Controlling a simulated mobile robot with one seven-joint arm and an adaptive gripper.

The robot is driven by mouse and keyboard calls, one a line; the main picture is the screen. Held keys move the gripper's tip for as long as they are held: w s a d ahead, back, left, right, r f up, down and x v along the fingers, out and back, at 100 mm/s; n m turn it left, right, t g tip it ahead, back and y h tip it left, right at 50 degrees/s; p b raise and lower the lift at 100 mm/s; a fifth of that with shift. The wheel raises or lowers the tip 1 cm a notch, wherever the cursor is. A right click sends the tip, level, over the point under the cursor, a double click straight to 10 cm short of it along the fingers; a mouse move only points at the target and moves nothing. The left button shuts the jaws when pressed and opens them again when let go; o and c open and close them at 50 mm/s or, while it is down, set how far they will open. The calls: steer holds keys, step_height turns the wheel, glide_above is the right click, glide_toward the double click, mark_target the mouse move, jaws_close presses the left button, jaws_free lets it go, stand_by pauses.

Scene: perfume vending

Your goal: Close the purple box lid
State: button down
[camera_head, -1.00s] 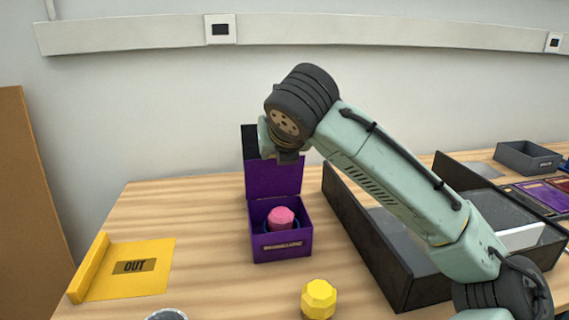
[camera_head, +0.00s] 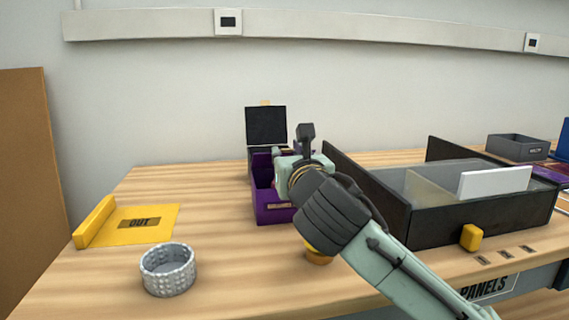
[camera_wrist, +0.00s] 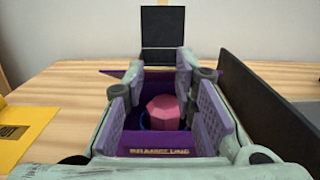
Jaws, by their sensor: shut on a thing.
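The purple box (camera_head: 272,208) stands on the table, and its front label shows low in the wrist view (camera_wrist: 160,152). A pink faceted top (camera_wrist: 163,112) with a dark blue ring around it sits inside the box. My gripper (camera_head: 292,150) is low over the box and hides much of it in the head view. In the wrist view its fingers (camera_wrist: 161,80) stand apart on either side of the pink top. What they bear on is unclear. A strip of the purple lid (camera_wrist: 112,73) shows behind the fingers; its exact tilt is hidden.
An upright black panel (camera_head: 266,125) stands behind the box. A dark open tray (camera_head: 432,222) with panels is close on the right. A yellow OUT tray (camera_head: 150,228) and a silver ring-shaped container (camera_head: 168,270) are to the left, with free table between. A yellow-topped item (camera_head: 318,257) is partly hidden beneath my arm.

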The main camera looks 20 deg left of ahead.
steer(key=shift+s+d+f+b, duration=0.15)
steer(key=shift+f+b, duration=0.15)
steer(key=shift+f, duration=0.25)
steer(key=shift+s+d+f+b, duration=0.15)
steer(key=shift+f+b, duration=0.1)
steer(key=shift+f, duration=0.35)
steer(key=shift+s+f+b, duration=0.15)
steer(key=shift+f+b, duration=0.15)
steer(key=shift+f, duration=0.25)
steer(key=c, duration=1.6)
jaws_free()
steer(key=o, duration=0.3)
steer(key=shift+r, duration=0.1)
steer(key=v, duration=0.7)
steer(key=shift+s+d, duration=0.15)
steer(key=shift+s, duration=0.1)
